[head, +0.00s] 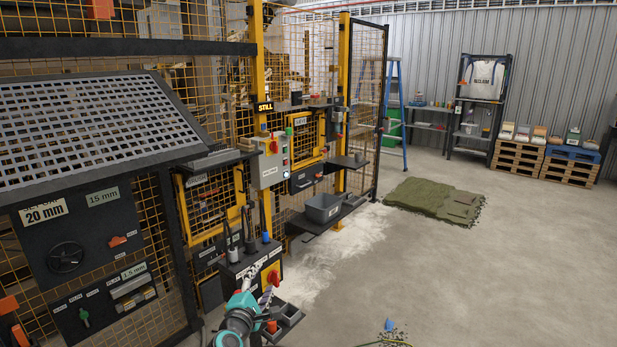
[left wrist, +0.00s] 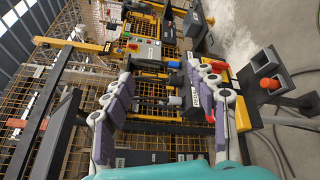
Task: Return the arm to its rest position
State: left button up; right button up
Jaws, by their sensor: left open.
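My left arm, with teal and white links, comes in at the bottom of the head view. Its left gripper (head: 259,282) is in front of a dark control box (head: 250,262) with a red rotary switch (head: 273,277). In the left wrist view the two grey-purple fingers of this gripper (left wrist: 162,70) stand wide apart. No object is held between them; black handles and a labelled box show beyond the gap. My right gripper is not in view.
Yellow mesh fencing (head: 290,50) and a slotted panel (head: 90,130) fill the left. A grey bin (head: 322,207) sits on a shelf. A blue object (head: 389,325) is at the bottom. Open concrete floor lies to the right.

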pick_arm(q)
jog(key=s+f+m+g, duration=0.2)
jog(key=s+m+g, duration=0.5)
jog(key=s+m, duration=1.25)
jog(key=s+a+f+g+y, duration=0.1)
jog(key=s+a+f, duration=0.1)
jog(key=s, duration=0.5)
jog(key=s+a+f+m+g+y, duration=0.1)
jog(key=s+a+f+y, duration=0.1)
jog(key=s, duration=0.6)
jog(key=shift+a+f, duration=0.4)
jog(key=shift+f, duration=0.35)
jog(key=shift+m, duration=0.25)
